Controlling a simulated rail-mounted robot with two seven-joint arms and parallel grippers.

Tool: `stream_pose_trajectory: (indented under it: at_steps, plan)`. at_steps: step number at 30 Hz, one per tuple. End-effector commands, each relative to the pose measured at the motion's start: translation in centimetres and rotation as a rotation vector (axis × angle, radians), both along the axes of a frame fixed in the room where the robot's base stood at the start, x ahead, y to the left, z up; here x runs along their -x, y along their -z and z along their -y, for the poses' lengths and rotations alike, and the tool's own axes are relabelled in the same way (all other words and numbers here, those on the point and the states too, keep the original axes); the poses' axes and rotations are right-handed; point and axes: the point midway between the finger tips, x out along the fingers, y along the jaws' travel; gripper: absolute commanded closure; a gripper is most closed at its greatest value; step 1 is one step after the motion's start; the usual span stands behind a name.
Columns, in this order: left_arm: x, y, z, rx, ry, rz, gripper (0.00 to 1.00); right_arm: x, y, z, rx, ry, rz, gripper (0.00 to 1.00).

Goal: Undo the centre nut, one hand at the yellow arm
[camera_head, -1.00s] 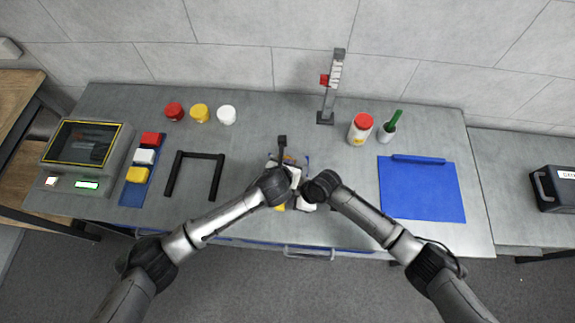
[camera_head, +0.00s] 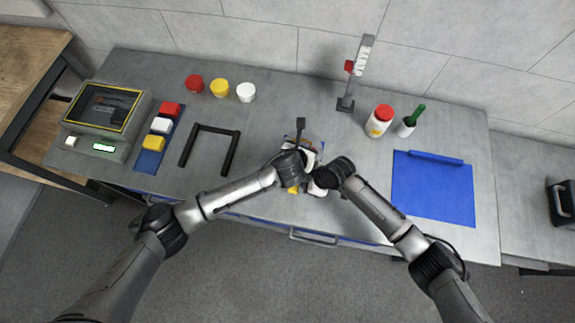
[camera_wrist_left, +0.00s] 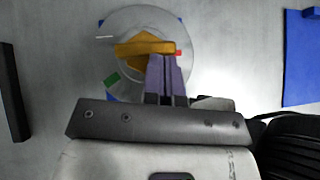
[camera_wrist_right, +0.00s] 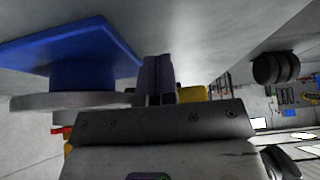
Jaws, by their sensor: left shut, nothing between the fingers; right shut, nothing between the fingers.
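The hub dynamometer's round grey disc (camera_wrist_left: 125,22) sits on a blue base (camera_wrist_right: 75,55). The yellow arm (camera_wrist_left: 143,47) lies across the disc in the left wrist view. My left gripper (camera_wrist_left: 163,58) is shut, and its purple fingertips overlap the arm's lower edge; I cannot tell whether they touch it. My right gripper (camera_wrist_right: 158,60) is shut beside the hub, fingers empty, with a yellow piece (camera_wrist_right: 192,93) just right of them. In the head view my wrists hide most of the hub and both sets of fingertips. I cannot make out the centre nut.
A black bracket (camera_head: 233,150) stands left of the hub, and a blue mat (camera_head: 432,195) lies right. Jars (camera_head: 220,88), a gauge stand (camera_head: 352,75) and a bottle (camera_head: 379,122) stand behind.

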Motion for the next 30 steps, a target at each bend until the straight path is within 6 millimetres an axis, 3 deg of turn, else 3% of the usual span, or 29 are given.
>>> stream_pose_trajectory:
  at_steps: [2,7,15,30]
  plan:
    - [0.3,-0.1,-0.7,0.001,0.101,0.006,1.00,0.0,0.0,0.0,0.000,0.000,0.000,1.00]
    - [3.6,-0.1,-1.9,0.003,0.102,0.004,1.00,0.0,0.0,0.1,0.001,0.001,-0.001,1.00]
    - [7.0,-3.3,-3.5,0.004,0.100,0.007,1.00,0.0,0.0,0.1,0.001,0.001,-0.001,1.00]
    - [10.4,-6.7,-5.1,0.003,0.098,0.006,1.00,0.0,0.0,0.1,0.002,0.001,-0.001,1.00]
